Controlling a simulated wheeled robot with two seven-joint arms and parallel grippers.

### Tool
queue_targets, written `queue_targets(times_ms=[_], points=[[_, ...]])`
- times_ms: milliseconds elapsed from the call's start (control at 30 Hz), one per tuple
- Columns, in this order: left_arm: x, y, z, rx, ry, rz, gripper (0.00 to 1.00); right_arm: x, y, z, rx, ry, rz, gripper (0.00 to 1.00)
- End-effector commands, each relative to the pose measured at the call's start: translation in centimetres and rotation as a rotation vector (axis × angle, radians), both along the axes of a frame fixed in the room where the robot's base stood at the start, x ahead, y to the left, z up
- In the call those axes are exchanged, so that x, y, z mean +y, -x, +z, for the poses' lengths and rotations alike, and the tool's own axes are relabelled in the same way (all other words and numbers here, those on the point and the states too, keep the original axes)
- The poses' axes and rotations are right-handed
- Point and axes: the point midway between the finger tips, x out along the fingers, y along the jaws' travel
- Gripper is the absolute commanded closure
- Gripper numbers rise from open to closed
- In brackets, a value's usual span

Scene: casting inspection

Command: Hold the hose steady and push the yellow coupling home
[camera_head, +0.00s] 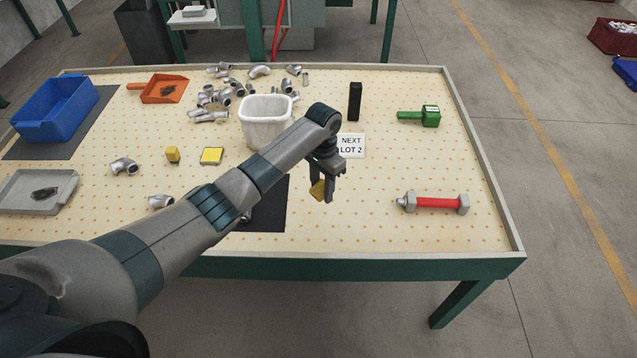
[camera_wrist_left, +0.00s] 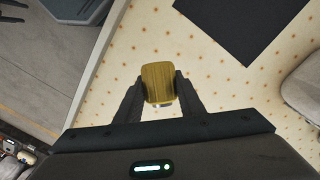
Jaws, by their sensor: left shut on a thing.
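My left gripper (camera_head: 329,192) is shut on a small yellow coupling (camera_head: 317,190) and holds it above the pegboard table, right of the dark mat. In the left wrist view the yellow coupling (camera_wrist_left: 158,82) sits between the two fingertips (camera_wrist_left: 160,92). A red piece with grey hexagonal ends (camera_head: 437,203) lies on the table to the right, apart from the gripper; it is the only hose-like thing on the table, and a thin grey stub points left from it. My right gripper is in neither view.
A white bin (camera_head: 266,122), a lot sign (camera_head: 351,145), a black block (camera_head: 355,101) and a green tool (camera_head: 420,116) stand behind. Silver elbows (camera_head: 213,98), a yellow block (camera_head: 172,154), a blue bin (camera_head: 57,107) and a grey tray (camera_head: 37,192) are left. Table is clear around the red piece.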

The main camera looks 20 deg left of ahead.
Motion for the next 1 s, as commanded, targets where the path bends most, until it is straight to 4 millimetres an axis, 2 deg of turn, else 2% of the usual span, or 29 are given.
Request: queue_targets(times_ms=[133,667,1000], points=[[0.8,0.6,-0.5,0.031,-0.018,0.004,0.88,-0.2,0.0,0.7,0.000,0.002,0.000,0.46],[0.9,0.7,-0.9,0.034,-0.018,0.006,0.88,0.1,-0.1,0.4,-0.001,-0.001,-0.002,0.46],[0.9,0.7,-3.3,0.034,-0.020,0.005,0.88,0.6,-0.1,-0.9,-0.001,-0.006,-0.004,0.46]])
